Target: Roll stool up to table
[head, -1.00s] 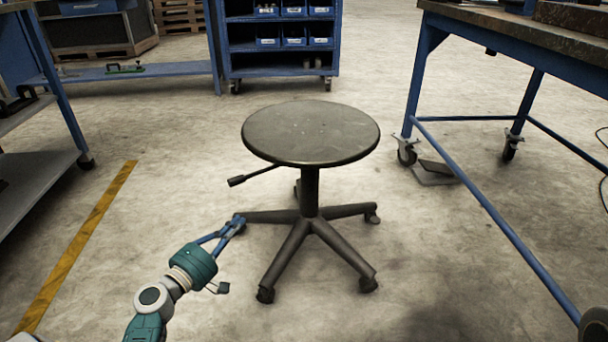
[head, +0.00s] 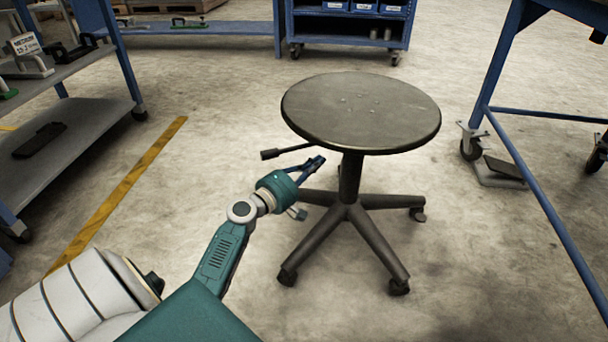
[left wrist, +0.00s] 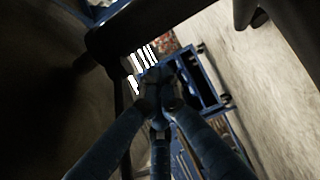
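A round grey-topped stool (head: 361,112) on a dark five-legged castor base stands upright in the middle of the head view. A height lever sticks out left under its seat. The table (head: 492,75), with a blue frame and castors, stands to the right, apart from the stool; most of its top is out of view. My left gripper (head: 314,163) is beside the stool's column, below the seat and lever. Its fingers come together in the left wrist view (left wrist: 160,92), with nothing visible between them. Whether it touches the stool is unclear. My right gripper is not in view.
A shelf cart (head: 75,125) stands at the left, beside a yellow floor line (head: 125,190). A blue bin cabinet (head: 345,30) on castors is behind the stool. A grey foot plate (head: 500,172) lies by the table's castor. Floor around the stool is clear.

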